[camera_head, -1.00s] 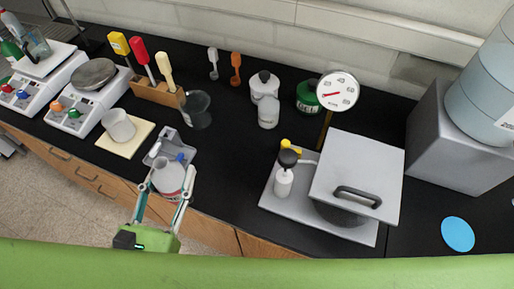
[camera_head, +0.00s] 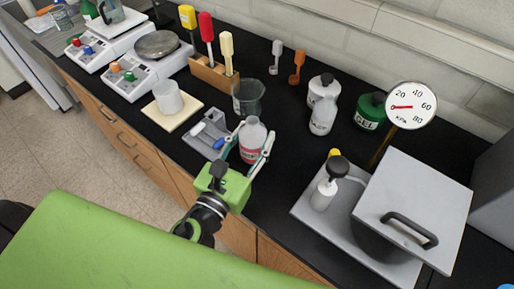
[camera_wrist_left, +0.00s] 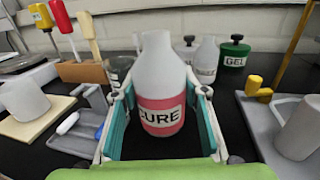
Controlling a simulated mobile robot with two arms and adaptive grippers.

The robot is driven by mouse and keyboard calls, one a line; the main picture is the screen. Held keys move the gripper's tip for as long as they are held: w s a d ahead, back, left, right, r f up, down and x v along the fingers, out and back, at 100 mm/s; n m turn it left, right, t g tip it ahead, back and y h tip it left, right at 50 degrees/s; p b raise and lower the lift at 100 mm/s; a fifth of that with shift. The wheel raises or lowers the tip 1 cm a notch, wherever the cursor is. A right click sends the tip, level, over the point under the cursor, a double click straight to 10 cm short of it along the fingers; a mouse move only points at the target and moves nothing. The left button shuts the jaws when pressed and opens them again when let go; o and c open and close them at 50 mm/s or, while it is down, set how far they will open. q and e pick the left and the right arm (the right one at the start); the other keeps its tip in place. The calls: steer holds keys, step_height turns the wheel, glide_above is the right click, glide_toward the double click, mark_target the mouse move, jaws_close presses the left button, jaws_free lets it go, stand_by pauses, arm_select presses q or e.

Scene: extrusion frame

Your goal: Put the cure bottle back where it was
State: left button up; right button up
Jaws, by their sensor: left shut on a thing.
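The cure bottle (camera_head: 252,141) is white with a red label band; the left wrist view shows the word CURE on the bottle (camera_wrist_left: 160,90). My left gripper (camera_head: 248,146) has its two teal-padded fingers on either side of the bottle and is shut on it. The bottle is upright near the front edge of the black bench, right of the grey tray (camera_head: 190,137). I cannot tell whether its base touches the bench. In the left wrist view the fingers (camera_wrist_left: 161,112) flank the bottle. My right gripper is not seen.
Behind stand a clear beaker (camera_head: 248,97), two white bottles (camera_head: 322,115) and a green GEL jar (camera_head: 370,112). A vacuum chamber with a grey lid (camera_head: 415,205) and a pump bottle (camera_head: 323,195) is at right. Bare bench lies between the cure bottle and the chamber.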

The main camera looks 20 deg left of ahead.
mark_target(257, 148)
arm_select(q)
steer(key=shift+w+d+f, duration=0.2)
steer(key=shift+w+f, duration=0.3)
steer(key=shift+f, duration=0.1)
steer(key=f+b, duration=0.1)
steer(key=f, duration=0.2)
steer(key=shift+w+f, duration=0.15)
steer(key=shift+w, duration=0.05)
steer(key=shift+f, duration=0.15)
steer(key=shift+d, duration=0.1)
steer(key=shift+f, duration=0.15)
steer(key=o, duration=1.2)
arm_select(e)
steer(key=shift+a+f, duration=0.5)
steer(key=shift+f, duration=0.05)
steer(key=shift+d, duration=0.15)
